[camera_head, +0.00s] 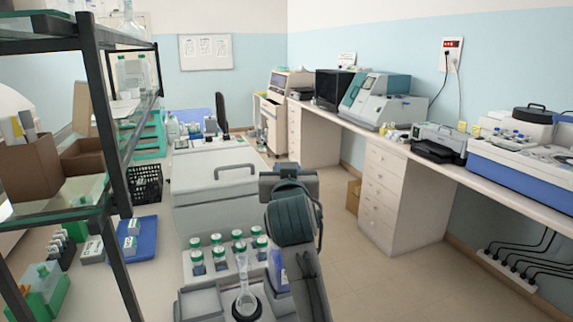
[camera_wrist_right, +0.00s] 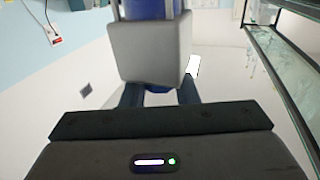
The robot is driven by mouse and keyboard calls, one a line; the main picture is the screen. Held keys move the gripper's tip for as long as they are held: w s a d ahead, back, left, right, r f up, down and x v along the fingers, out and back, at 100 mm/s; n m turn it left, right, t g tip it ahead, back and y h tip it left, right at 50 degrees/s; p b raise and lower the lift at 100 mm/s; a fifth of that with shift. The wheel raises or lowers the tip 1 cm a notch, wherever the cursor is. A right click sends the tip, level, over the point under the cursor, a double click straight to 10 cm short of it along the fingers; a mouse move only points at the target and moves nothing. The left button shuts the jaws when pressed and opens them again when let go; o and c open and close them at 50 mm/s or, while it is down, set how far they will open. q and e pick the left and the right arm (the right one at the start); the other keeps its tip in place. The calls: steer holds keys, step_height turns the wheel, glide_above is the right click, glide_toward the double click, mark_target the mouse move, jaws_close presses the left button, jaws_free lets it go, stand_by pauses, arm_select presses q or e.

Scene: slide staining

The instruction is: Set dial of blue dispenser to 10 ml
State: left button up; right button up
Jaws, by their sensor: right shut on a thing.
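In the right wrist view, the blue dispenser (camera_wrist_right: 145,9) shows as a blue body with a large pale grey block (camera_wrist_right: 150,50) on it. My right gripper (camera_wrist_right: 159,94) is shut on it, with the dark fingers on either side of the blue part below the block. No dial mark or number can be read. In the head view, my right arm comes up from the bottom middle and hides its own fingertips. A blue and white piece (camera_head: 277,268), perhaps the dispenser, shows just left of the arm, partly hidden. My left gripper is not in view.
Several green-capped bottles (camera_head: 217,253) stand in a rack left of my right arm. A glass flask (camera_head: 244,285) stands close beside the arm. A dark-framed shelf (camera_head: 104,130) is at left. A large grey box (camera_head: 210,180) stands behind.

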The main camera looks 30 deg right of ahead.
steer(key=n+t+y, duration=0.1)
steer(key=n+y, duration=0.1)
steer(key=y, duration=0.1)
steer(key=shift+d+t, duration=0.1)
steer(key=shift+t, duration=0.2)
steer(key=shift+n+t+y+p, duration=0.3)
steer(key=shift+n+y+p, duration=0.1)
steer(key=shift+n+y, duration=0.6)
steer(key=shift+f+y, duration=0.1)
steer(key=shift+y, duration=0.5)
steer(key=o, duration=1)
steer(key=shift+w, duration=0.1)
